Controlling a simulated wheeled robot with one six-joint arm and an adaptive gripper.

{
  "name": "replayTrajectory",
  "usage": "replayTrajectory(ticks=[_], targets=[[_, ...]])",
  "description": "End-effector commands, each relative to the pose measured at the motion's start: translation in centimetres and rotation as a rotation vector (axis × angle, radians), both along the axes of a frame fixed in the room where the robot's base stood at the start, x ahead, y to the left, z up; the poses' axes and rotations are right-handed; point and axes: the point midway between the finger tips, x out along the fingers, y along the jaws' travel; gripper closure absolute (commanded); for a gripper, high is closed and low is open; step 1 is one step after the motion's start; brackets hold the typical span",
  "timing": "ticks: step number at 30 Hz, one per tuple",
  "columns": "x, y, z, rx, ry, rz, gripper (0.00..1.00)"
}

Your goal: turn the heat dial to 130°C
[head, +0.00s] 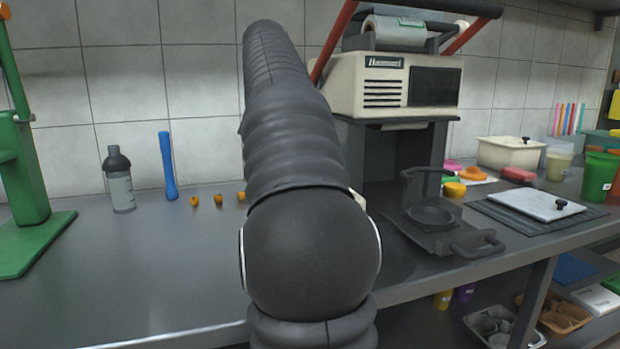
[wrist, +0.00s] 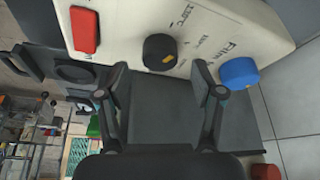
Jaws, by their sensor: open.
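The heat dial (wrist: 160,52) is a round black knob with a yellow mark on the cream panel (wrist: 130,16) of the sealing machine. Its yellow mark points to the lower right of the wrist view; small temperature labels beside it are hard to read. My gripper (wrist: 163,76) is open, its two fingers apart and below the dial in the picture, with nothing seen between the tips. Whether they touch the dial I cannot tell. In the head view the cream machine (head: 345,98) stands behind my arm, which hides my gripper; the dial does not show there.
A red switch (wrist: 85,31) and a blue knob (wrist: 238,73) flank the dial on the panel. In the head view, a black tray with a handle (head: 440,222) sticks out at the machine's front. The counter left of my arm is mostly clear, with a bottle (head: 119,182) at the back.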

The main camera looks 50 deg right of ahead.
Motion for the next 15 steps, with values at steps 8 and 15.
replayTrajectory(ticks=[8, 15], targets=[[-0.1, -1.1, -2.7, 0.000, -0.001, 0.000, 0.33], [-0.1, -1.2, -2.9, 0.000, -0.001, 0.000, 0.33]])
